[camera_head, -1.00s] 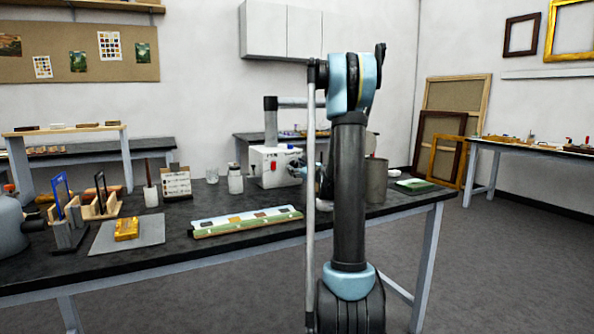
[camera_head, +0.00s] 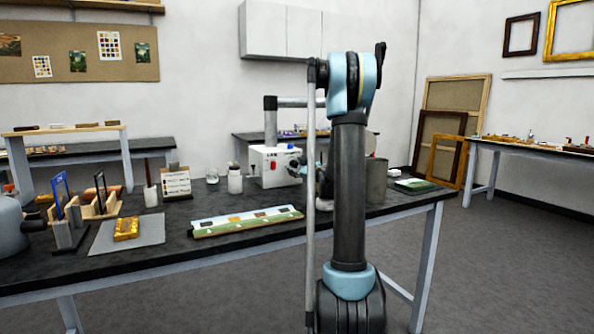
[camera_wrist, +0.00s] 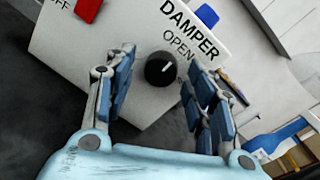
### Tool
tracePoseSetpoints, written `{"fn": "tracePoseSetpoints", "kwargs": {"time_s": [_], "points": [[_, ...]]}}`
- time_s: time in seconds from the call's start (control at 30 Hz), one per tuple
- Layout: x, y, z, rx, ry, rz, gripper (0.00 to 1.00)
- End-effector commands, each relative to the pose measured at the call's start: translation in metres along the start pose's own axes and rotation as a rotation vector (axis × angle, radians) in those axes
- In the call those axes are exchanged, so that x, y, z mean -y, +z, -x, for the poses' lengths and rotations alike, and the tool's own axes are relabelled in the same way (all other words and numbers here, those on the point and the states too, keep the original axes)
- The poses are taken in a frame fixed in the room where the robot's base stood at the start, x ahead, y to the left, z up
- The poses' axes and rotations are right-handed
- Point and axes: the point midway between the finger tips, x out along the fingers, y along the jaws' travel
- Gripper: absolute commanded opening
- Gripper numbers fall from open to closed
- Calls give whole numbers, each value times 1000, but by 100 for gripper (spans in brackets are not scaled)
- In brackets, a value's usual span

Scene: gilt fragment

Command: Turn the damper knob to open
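The damper knob (camera_wrist: 160,68) is round and black with a short pale mark pointing up and to the right in the wrist view. It sits on a white control box (camera_wrist: 125,35), under the words DAMPER and OPEN. My gripper (camera_wrist: 158,88) is open, its two blue-padded fingers on either side of the knob. I cannot tell whether either finger touches it. In the head view the white box (camera_head: 268,158) stands on the dark table, and my gripper (camera_head: 300,168) is at its right side, partly hidden by my arm. The knob cannot be made out there.
A red switch (camera_wrist: 88,9) marked OFF and a blue part (camera_wrist: 207,15) are on the box near the knob. A pipe (camera_head: 270,125) rises from the box. A jar (camera_head: 235,180) stands to its left and a grey-brown canister (camera_head: 376,180) to its right.

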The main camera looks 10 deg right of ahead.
Motion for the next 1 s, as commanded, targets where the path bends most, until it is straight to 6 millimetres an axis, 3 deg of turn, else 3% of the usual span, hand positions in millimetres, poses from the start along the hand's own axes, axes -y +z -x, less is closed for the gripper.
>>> {"fn": "tracePoseSetpoints", "kwargs": {"time_s": [0.33,0.8,1.0], "points": [[1,0,10,-1,-2,0,50],[0,-1,93,-2,-2,0,50],[0,-2,114,-1,0,0,50]]}}
